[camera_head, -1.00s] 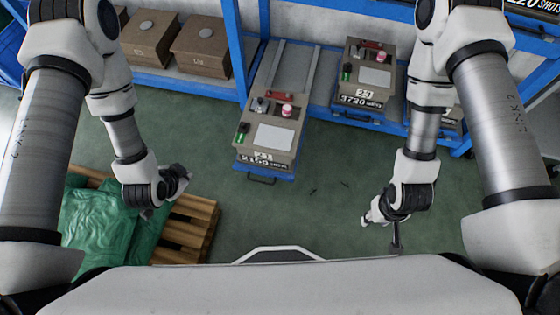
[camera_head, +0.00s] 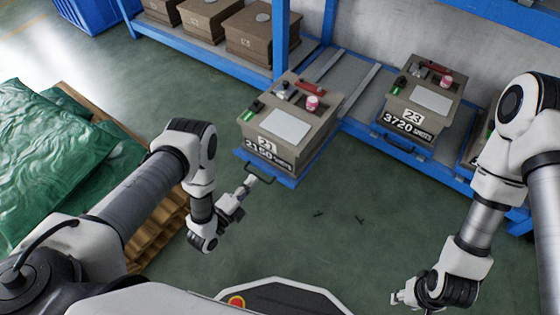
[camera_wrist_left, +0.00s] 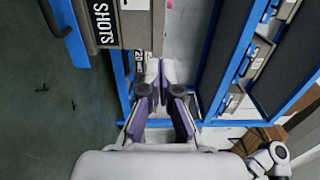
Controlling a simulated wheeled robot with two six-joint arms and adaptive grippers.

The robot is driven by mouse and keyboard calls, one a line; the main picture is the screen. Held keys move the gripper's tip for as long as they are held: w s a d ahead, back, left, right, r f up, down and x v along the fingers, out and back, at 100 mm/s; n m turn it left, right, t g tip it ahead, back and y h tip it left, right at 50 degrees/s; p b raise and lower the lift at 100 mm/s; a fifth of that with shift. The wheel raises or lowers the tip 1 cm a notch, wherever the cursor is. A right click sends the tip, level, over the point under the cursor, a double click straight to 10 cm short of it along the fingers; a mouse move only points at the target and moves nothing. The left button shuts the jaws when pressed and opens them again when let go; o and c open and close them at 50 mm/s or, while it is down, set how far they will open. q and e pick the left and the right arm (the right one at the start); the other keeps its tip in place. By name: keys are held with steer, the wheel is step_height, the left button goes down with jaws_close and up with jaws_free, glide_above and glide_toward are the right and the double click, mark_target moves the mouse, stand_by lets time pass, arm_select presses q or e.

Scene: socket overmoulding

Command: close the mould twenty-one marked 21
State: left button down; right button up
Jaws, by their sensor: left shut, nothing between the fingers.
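The mould marked 21 (camera_head: 287,125) is a grey-brown box with a 2150 shots label, a red handle and a pink-white cup-like part on top. It sits on a blue sliding tray (camera_head: 290,179) that stands out from the rack, with bare rails behind it. A dark pull handle (camera_head: 262,176) is on the tray's front. My left gripper (camera_head: 247,185) is shut and empty, close to this handle; contact cannot be told. In the left wrist view its fingers (camera_wrist_left: 160,98) are beside the mould's label side (camera_wrist_left: 105,25). My right gripper (camera_head: 402,298) is low at right, away from the moulds.
Mould 23 (camera_head: 422,100) sits on the rack to the right, its blue tray edge and handle (camera_head: 398,146) facing out. Brown boxes (camera_head: 255,32) stand on a shelf behind. Green sacks (camera_head: 55,150) lie on a wooden pallet (camera_head: 155,232) at left.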

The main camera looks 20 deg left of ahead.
mark_target(282, 145)
arm_select(q)
steer(key=b+x, duration=1.4)
steer(key=b, duration=0.3)
steer(key=shift+s+r, duration=0.1)
steer(key=shift+r, duration=0.1)
arm_select(e)
step_height(282, 145, down, 18)
steer(key=shift+r, duration=0.2)
steer(key=shift+d, duration=0.1)
